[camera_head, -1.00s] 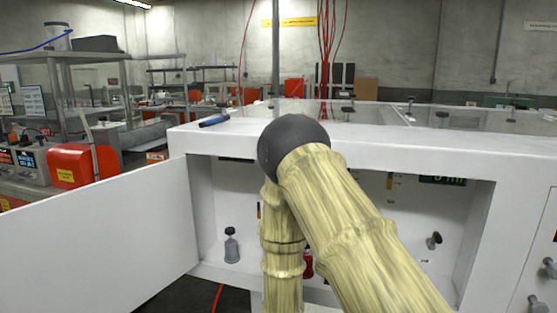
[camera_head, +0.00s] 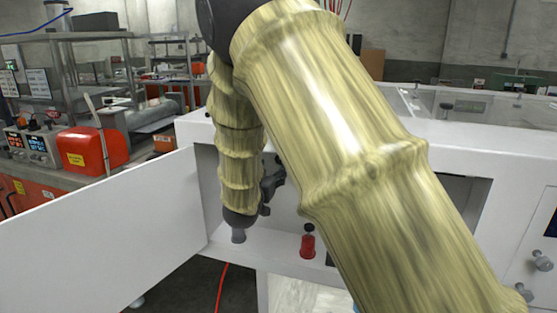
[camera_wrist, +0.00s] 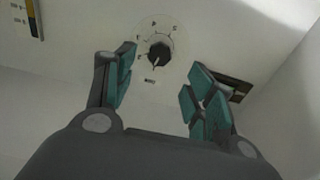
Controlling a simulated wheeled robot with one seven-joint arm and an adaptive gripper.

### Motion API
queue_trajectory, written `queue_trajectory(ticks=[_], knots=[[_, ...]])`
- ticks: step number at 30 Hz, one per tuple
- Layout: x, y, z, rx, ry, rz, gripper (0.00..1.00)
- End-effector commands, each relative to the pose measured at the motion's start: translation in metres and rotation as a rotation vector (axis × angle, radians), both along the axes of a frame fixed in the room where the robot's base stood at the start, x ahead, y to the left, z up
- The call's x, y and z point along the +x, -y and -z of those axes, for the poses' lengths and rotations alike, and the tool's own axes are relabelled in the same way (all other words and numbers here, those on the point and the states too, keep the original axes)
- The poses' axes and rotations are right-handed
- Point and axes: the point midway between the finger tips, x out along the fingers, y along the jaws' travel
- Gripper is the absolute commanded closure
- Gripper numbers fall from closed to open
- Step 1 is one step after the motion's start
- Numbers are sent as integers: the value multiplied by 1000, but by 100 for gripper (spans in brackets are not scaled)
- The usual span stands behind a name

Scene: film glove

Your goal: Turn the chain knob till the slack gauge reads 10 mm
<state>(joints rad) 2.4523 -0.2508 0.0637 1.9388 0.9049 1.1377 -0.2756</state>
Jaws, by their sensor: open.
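In the wrist view a black knob (camera_wrist: 159,52) sits on a round white dial with marks, on a pale panel. A small label below it is too small to read. My gripper (camera_wrist: 162,84) is open, its teal-padded fingers apart below the knob and to either side, with nothing between them. In the head view part of my gripper (camera_head: 270,186) shows dark inside the white cabinet's opening. My arm hides the knob there. A yellow and black strip (camera_wrist: 34,18) is at the wrist view's upper left. No slack gauge reading can be made out.
In the wrist view a dark slot (camera_wrist: 237,95) lies beside the right finger.

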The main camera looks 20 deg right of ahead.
Motion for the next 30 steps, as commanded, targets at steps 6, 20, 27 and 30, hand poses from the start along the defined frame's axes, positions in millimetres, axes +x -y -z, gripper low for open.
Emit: queue_trajectory(ticks=[6, 20, 27, 30], knots=[[29, 21, 1, 1, -1, 1, 46], [73, 50, 1, 1, -2, -1, 46], [76, 52, 1, 1, -2, -1, 46], [76, 52, 1, 1, -2, -1, 46]])
